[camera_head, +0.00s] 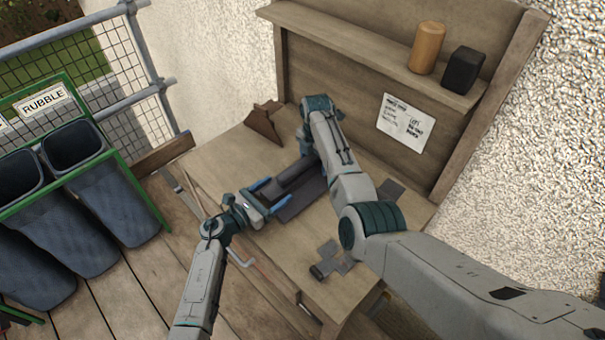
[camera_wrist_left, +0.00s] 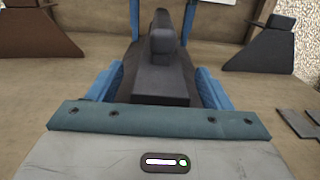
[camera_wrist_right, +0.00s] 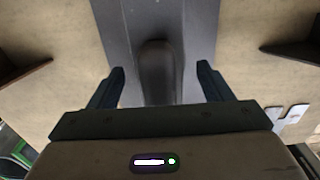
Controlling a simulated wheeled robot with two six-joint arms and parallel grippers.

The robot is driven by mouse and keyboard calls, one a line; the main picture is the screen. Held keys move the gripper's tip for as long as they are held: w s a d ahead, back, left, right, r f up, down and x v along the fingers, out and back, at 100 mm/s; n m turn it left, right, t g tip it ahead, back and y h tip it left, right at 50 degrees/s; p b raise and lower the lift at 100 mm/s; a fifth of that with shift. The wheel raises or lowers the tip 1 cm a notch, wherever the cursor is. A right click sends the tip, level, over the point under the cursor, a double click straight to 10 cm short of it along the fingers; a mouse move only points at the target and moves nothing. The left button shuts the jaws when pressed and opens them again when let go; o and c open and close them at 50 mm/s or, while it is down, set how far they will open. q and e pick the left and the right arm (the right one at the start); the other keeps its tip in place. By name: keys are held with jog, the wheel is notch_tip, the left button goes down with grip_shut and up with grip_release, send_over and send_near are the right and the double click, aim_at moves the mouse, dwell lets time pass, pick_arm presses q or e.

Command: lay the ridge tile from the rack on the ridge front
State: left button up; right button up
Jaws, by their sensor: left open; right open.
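A long dark-grey rounded piece (camera_head: 297,176), which looks like the ridge tile, lies along a dark grey slab (camera_head: 303,200) on the bench. It shows lengthwise in the left wrist view (camera_wrist_left: 162,45) and the right wrist view (camera_wrist_right: 158,60). My left gripper (camera_head: 270,194) is open, with blue fingers either side of the near end. My right gripper (camera_wrist_right: 160,70) is open, with dark fingers either side of the piece; in the head view its own arm hides it. I cannot tell rack from ridge, nor whether any finger touches.
The wooden bench (camera_head: 228,157) has a brown angled piece (camera_head: 263,124) at the back and small grey flat pieces (camera_head: 333,257) at the front. A shelf above holds an orange-brown cylinder (camera_head: 427,47) and a black block (camera_head: 462,70). Rubble bins (camera_head: 105,185) stand left.

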pick_arm(q)
grip_shut()
pick_arm(e)
grip_shut()
pick_arm(q)
jog(key=shift+r, duration=0.15)
pick_arm(e)
jog(key=shift+w+r, duration=0.1)
jog(key=shift+r, duration=0.05)
